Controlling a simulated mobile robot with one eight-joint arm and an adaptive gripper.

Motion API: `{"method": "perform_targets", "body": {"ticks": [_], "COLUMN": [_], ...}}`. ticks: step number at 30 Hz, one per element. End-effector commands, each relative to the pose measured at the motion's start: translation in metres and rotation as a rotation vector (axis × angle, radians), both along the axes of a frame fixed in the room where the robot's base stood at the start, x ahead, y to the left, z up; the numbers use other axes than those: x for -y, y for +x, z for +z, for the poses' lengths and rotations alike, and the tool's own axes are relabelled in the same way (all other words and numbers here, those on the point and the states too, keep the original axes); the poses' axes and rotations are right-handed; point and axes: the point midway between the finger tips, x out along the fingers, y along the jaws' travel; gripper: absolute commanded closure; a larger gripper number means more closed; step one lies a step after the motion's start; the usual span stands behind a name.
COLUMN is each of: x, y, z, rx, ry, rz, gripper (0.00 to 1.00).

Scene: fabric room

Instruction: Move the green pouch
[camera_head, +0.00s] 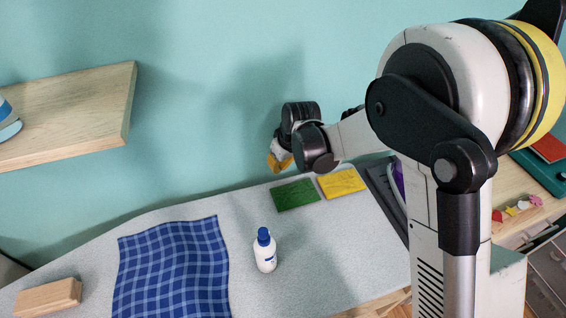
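The green pouch (296,194) lies flat on the grey tabletop (330,235), near its back edge. It looks like a thin green rectangle. My gripper (279,164) hangs above and slightly left of the pouch, apart from it in the picture. Its end is small, with a yellow-orange part showing. The fingers are too small and partly turned away, so I cannot tell whether they are open or shut.
A yellow flat piece (342,182) lies right beside the pouch. A white bottle with a blue cap (265,252) stands in front. A blue checked cloth (172,268) and a wooden block (48,297) are left. A wooden shelf (75,112) juts from the wall.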

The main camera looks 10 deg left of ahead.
Motion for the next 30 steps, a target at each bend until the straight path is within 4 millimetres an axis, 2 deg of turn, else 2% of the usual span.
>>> {"method": "perform_targets", "body": {"ticks": [1, 3, 9, 23, 26, 30], "x": [-0.003, 0.009, 0.024, 0.029, 0.037, 0.064], "y": [0.002, -0.009, -0.023, -0.027, -0.035, -0.06], "z": [-0.013, -0.009, -0.007, -0.005, -0.006, -0.006], "rx": [0.0, 0.0, 0.0, 0.0, 0.0, 0.0], "ry": [0.0, 0.0, 0.0, 0.0, 0.0, 0.0], "rz": [0.001, -0.001, -0.001, 0.0, -0.002, -0.004], "gripper": [1.0, 1.0, 1.0, 1.0, 1.0, 1.0]}}
